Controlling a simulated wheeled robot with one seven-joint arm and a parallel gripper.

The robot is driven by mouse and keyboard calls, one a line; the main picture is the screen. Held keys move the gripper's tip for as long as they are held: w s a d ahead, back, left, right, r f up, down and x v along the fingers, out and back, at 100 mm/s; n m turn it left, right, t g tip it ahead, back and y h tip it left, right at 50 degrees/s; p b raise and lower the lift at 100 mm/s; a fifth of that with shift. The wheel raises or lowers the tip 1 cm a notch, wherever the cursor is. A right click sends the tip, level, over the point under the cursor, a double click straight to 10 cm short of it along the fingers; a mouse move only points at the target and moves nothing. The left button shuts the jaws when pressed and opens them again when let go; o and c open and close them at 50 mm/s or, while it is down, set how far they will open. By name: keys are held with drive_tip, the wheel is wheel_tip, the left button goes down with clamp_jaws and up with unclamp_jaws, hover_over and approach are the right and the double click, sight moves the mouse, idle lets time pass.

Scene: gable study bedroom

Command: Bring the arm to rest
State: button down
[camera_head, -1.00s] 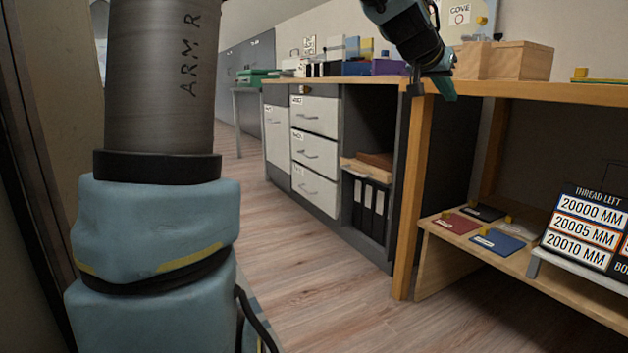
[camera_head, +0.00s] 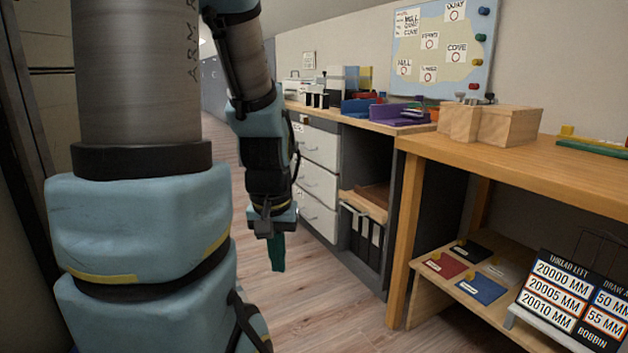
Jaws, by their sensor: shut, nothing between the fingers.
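My gripper (camera_head: 277,252) hangs pointing down at the end of my arm, left of centre in the head view. Its green fingers are together with nothing between them. It is over open floor, in front of the white drawers (camera_head: 318,184), and appears clear of them. My upper arm link stands large at the left and hides what is behind it.
A wooden desk (camera_head: 500,150) with wooden boxes (camera_head: 490,124) stands at the right. Its low shelf (camera_head: 455,283) holds coloured cards and a number sign (camera_head: 575,305). A counter carries purple bins (camera_head: 400,113). The wood floor (camera_head: 330,318) in front is clear.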

wheel_tip(320, 180, up, 33)
drive_tip(key=p, duration=3.1)
drive_tip(key=shift+w, duration=0.1)
